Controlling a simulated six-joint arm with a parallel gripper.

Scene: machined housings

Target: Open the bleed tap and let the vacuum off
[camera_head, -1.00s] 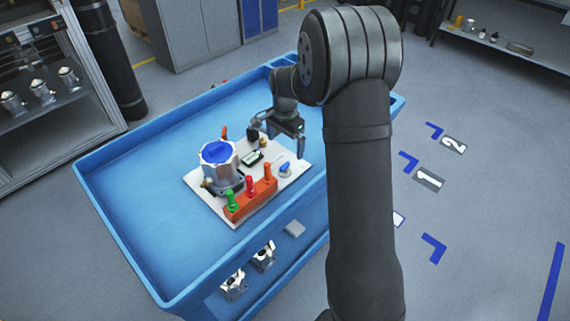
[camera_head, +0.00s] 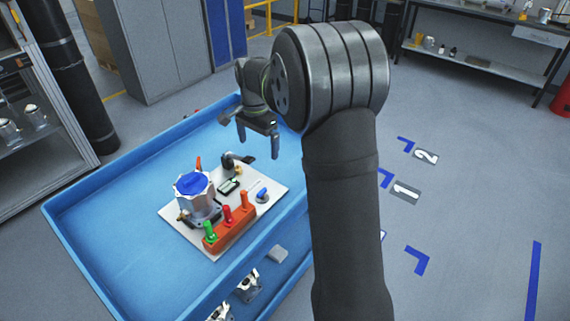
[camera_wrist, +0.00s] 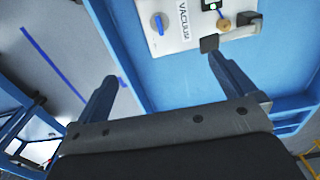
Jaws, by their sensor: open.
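A white board (camera_head: 276,183) lies on the blue cart and carries a silver housing (camera_head: 196,204) with a blue top. A blue knob (camera_head: 262,194) sits at the board's right side; in the wrist view the blue knob (camera_wrist: 157,23) is beside the word VACUUM. A small brass part (camera_wrist: 223,25) with a thin blue piece lies near a black and grey fitting (camera_wrist: 242,26). I cannot tell which part is the bleed tap. My gripper (camera_head: 258,144) is open and empty above the board's back edge; its fingers (camera_wrist: 162,70) point toward the board, apart from everything.
A red-orange block (camera_head: 228,229) with green, red and orange handles stands at the board's front. A small gauge (camera_head: 229,186) sits mid-board. The blue cart (camera_head: 120,226) has raised rims and clear floor on its left side.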

